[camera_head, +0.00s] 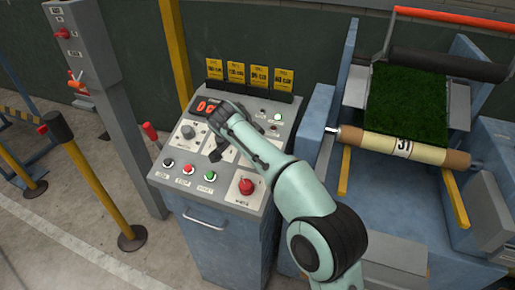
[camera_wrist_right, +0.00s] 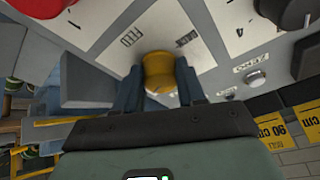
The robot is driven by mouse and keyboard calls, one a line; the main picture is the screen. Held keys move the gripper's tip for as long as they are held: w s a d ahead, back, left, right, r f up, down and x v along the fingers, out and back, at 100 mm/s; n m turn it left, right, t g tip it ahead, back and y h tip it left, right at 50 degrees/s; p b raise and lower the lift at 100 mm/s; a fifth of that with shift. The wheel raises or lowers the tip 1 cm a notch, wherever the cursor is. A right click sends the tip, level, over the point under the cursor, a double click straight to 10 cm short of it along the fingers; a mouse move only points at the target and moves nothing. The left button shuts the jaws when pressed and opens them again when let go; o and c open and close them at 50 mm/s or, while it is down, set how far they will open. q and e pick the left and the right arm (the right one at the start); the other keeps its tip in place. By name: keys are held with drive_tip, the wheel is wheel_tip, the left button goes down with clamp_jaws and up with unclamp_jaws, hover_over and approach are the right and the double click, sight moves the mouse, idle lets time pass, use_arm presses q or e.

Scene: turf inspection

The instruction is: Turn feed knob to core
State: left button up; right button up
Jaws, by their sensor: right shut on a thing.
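My right gripper (camera_wrist_right: 159,82) is shut on a yellow knob (camera_wrist_right: 160,68), with one dark finger on each side of it. The knob sits on a pale, pointed label plate (camera_wrist_right: 190,40) with short printed words that I cannot read surely. In the head view the right gripper (camera_head: 216,150) reaches down onto the sloped control console (camera_head: 262,198), and my arm hides the knob. A grey knob (camera_head: 188,131) on another white plate is to its left. My left gripper is not in view.
The console also carries a red digital display (camera_head: 205,107), coloured push buttons (camera_head: 209,175), and a large red button (camera_head: 247,186) close beside my arm. Yellow cards (camera_head: 236,72) stand along its back. A turf roll machine (camera_head: 400,145) is to the right, a post (camera_head: 100,195) to the left.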

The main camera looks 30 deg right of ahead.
drive_tip(key=o, duration=1.1)
drive_tip(key=shift+c, duration=0.2)
drive_tip(key=p+v, duration=0.2)
drive_tip(key=v, duration=1.1)
drive_tip(key=shift+r, duration=0.2)
drive_tip(key=shift+s+a, duration=0.1)
drive_tip(key=shift+a, duration=0.05)
